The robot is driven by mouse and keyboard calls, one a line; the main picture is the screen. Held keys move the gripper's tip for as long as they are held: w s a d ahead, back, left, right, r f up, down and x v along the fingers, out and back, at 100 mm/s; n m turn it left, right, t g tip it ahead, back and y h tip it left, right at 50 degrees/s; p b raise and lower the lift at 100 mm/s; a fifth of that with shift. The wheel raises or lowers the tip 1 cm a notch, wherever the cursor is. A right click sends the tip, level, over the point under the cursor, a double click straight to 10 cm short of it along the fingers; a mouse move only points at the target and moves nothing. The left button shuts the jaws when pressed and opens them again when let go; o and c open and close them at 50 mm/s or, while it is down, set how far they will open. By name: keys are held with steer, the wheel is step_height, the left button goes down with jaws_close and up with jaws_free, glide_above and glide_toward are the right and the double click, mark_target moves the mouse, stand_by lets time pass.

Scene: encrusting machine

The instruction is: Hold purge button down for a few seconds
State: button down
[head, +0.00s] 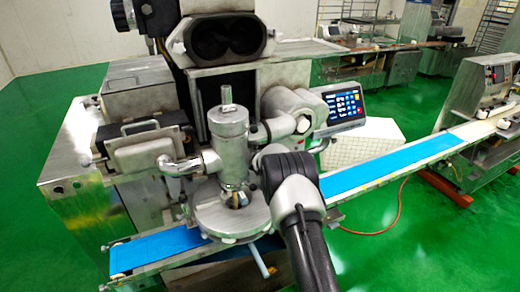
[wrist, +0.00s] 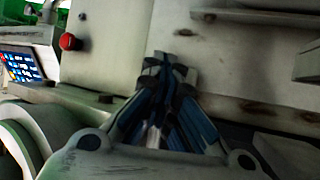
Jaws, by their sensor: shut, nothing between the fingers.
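The encrusting machine (head: 75,160) fills the left and middle of the head view. Its touchscreen (head: 346,105) is lit, with several small icons, on the right side of the machine; it also shows at the left edge of the wrist view (wrist: 22,65). A red round button (wrist: 70,42) sits on the pale metal panel right of the screen in the wrist view. I cannot tell which control is the purge button. My gripper (wrist: 172,64) is shut and empty, its fingertips in front of a metal panel, apart from the screen and red button. My arm hides it in the head view.
A blue conveyor belt (head: 385,167) runs from the machine to the right; another stretch (head: 155,251) lies at lower left. A metal cylinder (head: 230,145) stands above a round plate. A red cable (head: 385,228) lies on the open green floor.

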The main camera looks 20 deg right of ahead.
steer(key=shift+s+b, duration=0.8)
steer(key=shift+b, duration=0.4)
steer(key=s+b, duration=0.5)
steer(key=shift+d, duration=0.1)
steer(key=shift+f, duration=0.15)
